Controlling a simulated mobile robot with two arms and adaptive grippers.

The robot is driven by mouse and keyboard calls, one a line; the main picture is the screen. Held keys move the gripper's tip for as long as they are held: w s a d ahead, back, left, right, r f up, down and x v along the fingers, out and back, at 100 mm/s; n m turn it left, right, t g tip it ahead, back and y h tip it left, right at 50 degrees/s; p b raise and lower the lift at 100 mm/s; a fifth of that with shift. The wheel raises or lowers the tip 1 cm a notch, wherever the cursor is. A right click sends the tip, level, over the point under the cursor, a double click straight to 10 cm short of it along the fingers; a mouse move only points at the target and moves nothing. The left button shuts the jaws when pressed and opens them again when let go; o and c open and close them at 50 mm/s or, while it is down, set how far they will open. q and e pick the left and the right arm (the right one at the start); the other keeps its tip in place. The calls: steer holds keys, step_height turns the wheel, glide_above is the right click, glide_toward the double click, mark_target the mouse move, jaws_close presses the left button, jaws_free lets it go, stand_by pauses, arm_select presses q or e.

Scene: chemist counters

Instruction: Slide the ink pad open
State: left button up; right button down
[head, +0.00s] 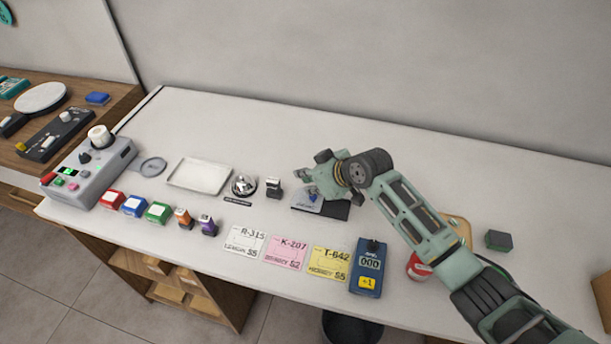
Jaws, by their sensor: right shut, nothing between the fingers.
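A flat dark pad (336,211), which looks like the ink pad, lies on the white counter, with a blue-grey part showing at its left. My right gripper (312,194) is over its left and back part and hides much of it. The fingers are shut with nothing between them. I cannot tell whether they touch the pad, or how far it is open. My left gripper is not in view.
A small black stamp (274,188), a silver bell (243,185) and a metal tray (199,176) stand left of the pad. Three price cards, including a pink one (286,252), and a blue counter device (368,267) lie in front. The counter behind is clear.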

steer(key=d, duration=0.2)
steer(key=s+d+p, duration=0.1)
steer(key=d, duration=0.3)
steer(key=shift+s+d+p, duration=0.1)
steer(key=shift+s+p, duration=0.25)
steer(key=shift+s+d, duration=0.1)
steer(key=shift+d, duration=0.25)
steer(key=shift+a, duration=0.2)
